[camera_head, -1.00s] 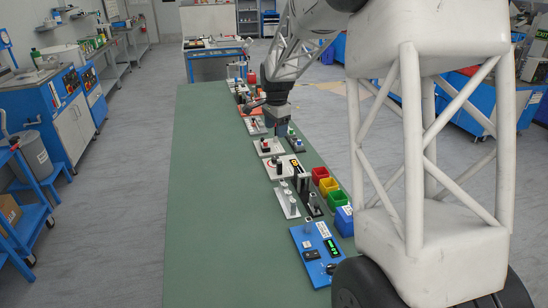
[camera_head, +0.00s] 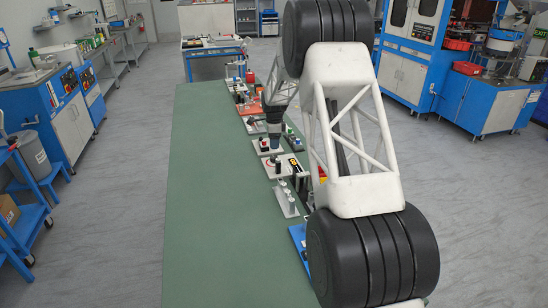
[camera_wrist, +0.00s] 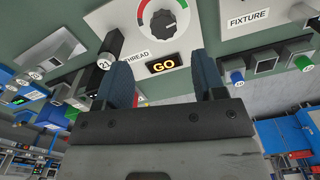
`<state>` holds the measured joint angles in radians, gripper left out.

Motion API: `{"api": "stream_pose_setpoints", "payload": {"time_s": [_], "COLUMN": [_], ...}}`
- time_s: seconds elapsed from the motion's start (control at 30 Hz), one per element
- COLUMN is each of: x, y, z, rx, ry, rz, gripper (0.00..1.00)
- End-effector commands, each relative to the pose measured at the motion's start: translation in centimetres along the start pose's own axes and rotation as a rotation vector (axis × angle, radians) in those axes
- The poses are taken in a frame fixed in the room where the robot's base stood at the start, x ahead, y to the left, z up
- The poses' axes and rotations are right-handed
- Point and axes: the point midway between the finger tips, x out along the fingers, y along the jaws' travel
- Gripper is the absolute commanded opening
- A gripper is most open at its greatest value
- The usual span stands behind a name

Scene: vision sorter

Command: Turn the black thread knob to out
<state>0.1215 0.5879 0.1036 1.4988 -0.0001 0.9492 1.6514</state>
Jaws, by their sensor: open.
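The black thread knob (camera_wrist: 163,22) shows at the top middle of the wrist view, inside a ring coloured red, white and green. It sits on a white panel (camera_wrist: 195,50) with the word THREAD and a lit GO display (camera_wrist: 164,66). Which way the knob points is too small to tell. My gripper (camera_wrist: 163,82) is open and empty, with one dark blue finger on each side of the display in the picture. The knob is apart from the fingers, beyond their tips. In the head view my gripper (camera_head: 275,143) is low over the row of fixtures.
A FIXTURE plate (camera_wrist: 245,20) and blue and green round parts (camera_wrist: 237,77) lie to the right. In the head view, the green tabletop (camera_head: 215,200) left of the fixtures is clear.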

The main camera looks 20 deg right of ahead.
Motion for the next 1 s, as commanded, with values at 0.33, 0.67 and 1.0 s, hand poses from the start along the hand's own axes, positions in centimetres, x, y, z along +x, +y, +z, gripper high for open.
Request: {"api": "stream_pose_setpoints", "payload": {"time_s": [0.33, 0.67, 1.0], "x": [0.6, 1.3, 4.7], "y": [-0.5, -0.5, -0.5], "z": [-0.1, -0.1, -0.1], "rx": [0.018, 0.017, 0.016], "ry": [0.0, 0.0, 0.0], "rz": [0.002, 0.002, 0.003], "gripper": [0.64, 0.64, 0.64]}}
